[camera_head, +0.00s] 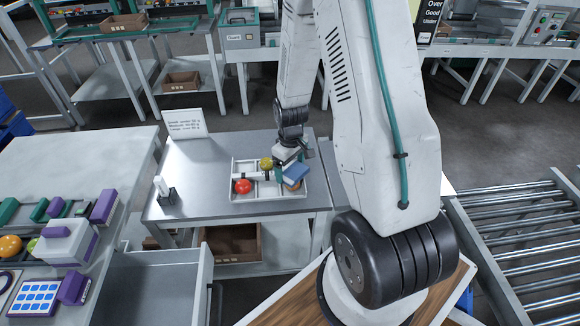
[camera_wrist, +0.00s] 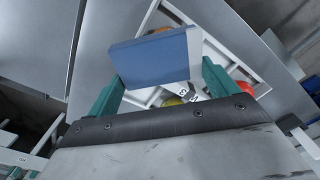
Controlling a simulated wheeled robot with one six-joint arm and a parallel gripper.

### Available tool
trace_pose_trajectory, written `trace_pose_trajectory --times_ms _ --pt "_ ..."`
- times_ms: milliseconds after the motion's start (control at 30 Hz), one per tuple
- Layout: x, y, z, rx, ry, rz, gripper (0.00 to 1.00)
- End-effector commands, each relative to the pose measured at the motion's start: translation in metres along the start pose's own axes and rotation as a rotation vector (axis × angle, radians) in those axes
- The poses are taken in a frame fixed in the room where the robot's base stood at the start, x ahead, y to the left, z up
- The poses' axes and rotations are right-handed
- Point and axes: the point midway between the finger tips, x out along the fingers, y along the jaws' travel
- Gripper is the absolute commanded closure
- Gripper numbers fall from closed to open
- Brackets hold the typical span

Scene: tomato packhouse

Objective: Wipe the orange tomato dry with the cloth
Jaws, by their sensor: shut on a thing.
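My gripper (camera_head: 289,168) is shut on a folded blue cloth (camera_head: 296,174) above the right part of a white divided tray (camera_head: 262,198). In the wrist view the cloth (camera_wrist: 155,58) spans between the two green fingers. The orange tomato (camera_head: 293,186) shows just below the cloth, mostly hidden by it. In the wrist view only a sliver of this tomato (camera_wrist: 160,30) shows past the cloth's edge. I cannot tell whether the cloth touches it.
A red tomato (camera_head: 243,186) and a yellow-green tomato (camera_head: 266,163) sit in other compartments. A sign card (camera_head: 186,123) and a small white upright item (camera_head: 163,188) stand on the metal table (camera_head: 190,205). A roller conveyor (camera_head: 520,240) is at right.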

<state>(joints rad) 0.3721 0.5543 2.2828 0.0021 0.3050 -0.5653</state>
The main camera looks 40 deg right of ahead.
Motion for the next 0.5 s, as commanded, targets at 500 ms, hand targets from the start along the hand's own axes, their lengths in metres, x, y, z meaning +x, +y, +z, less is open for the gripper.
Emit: trace_pose_trajectory --times_ms 500 --pt "0.0 -0.02 0.0 -0.001 0.0 0.0 0.35"
